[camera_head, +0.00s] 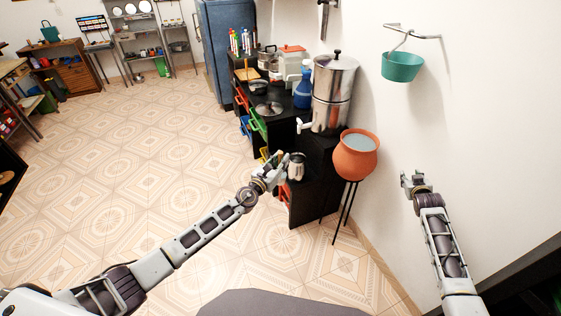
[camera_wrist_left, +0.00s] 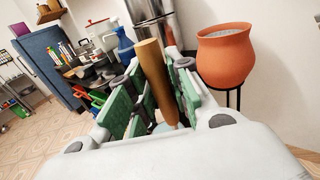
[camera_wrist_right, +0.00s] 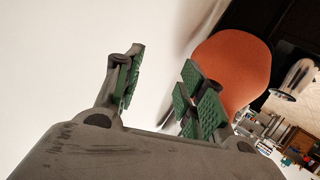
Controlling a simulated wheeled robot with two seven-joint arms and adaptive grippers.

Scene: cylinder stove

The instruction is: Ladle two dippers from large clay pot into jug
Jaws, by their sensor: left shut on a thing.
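The large clay pot (camera_head: 356,157) is orange, stands on a thin black stand and holds greyish liquid; it also shows in the left wrist view (camera_wrist_left: 225,62) and right wrist view (camera_wrist_right: 232,62). My left gripper (camera_head: 279,170) is left of it, shut on a wooden handle (camera_wrist_left: 155,80). The silvery jug (camera_head: 297,166) is right beside that gripper, upright; its join to the handle is hidden. A teal cup (camera_head: 402,67), seemingly the dipper, hangs from a metal wall bracket. My right gripper (camera_head: 410,180) is open and empty, right of the pot and below the cup.
A tall steel urn (camera_head: 333,93) with a white tap stands behind the pot on a black counter. A blue bottle (camera_head: 303,90) and pans stand farther along. A blue fridge (camera_head: 224,50) is behind. The tiled floor at left is clear; the white wall borders the right.

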